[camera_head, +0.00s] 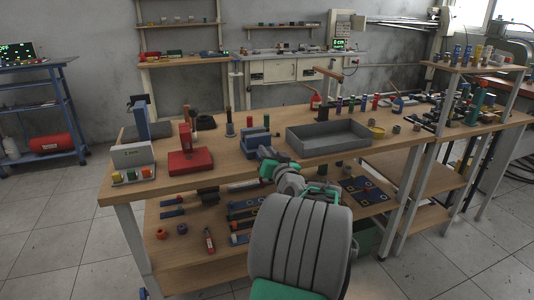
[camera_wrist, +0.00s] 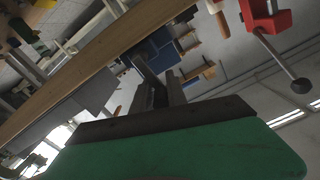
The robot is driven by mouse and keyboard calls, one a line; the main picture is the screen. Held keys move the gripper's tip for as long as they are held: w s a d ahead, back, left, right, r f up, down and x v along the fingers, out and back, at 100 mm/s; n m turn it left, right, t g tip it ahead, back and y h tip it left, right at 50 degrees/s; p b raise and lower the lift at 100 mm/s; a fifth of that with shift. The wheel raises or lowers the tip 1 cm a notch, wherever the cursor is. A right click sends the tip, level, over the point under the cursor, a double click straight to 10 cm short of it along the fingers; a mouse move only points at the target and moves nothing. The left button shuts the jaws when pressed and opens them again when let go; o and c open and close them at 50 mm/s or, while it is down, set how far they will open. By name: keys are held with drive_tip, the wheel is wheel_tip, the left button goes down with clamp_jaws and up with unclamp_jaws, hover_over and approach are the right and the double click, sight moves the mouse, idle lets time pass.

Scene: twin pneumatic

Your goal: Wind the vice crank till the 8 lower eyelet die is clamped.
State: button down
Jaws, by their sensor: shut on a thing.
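The blue vice (camera_head: 256,138) stands near the front edge of the workbench, left of the grey tray. It also shows as a blue block in the wrist view (camera_wrist: 155,46). My gripper (camera_head: 264,152) is at the vice's front side, low by the bench edge. In the wrist view my gripper's dark fingers (camera_wrist: 154,68) point at the vice and are shut on the vice crank, which is mostly hidden between and behind them. I cannot make out the 8 lower eyelet die or whether the vice jaws touch it.
A red press (camera_head: 188,158) stands left of the vice; its ball-ended lever (camera_wrist: 300,85) shows in the wrist view. The open grey tray (camera_head: 325,138) is close on the right. Several small tools stand behind. The lower shelf (camera_head: 185,258) holds loose parts below my arm.

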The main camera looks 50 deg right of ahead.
drive_tip(key=shift+a+f, duration=0.15)
drive_tip(key=shift+f, duration=0.1)
drive_tip(key=c, duration=1.6)
unclamp_jaws()
drive_tip(key=shift+w+a, duration=0.1)
drive_tip(key=shift+w, duration=0.05)
drive_tip(key=shift+o, duration=1.1)
drive_tip(key=shift+r, duration=0.15)
drive_tip(key=shift+d, duration=0.2)
drive_tip(key=v, duration=0.8)
drive_tip(key=shift+n, duration=0.8)
drive_tip(key=p+x, duration=0.2)
drive_tip(key=x, duration=0.2)
drive_tip(key=shift+w+a+r, duration=0.1)
drive_tip(key=shift+a+r, duration=0.05)
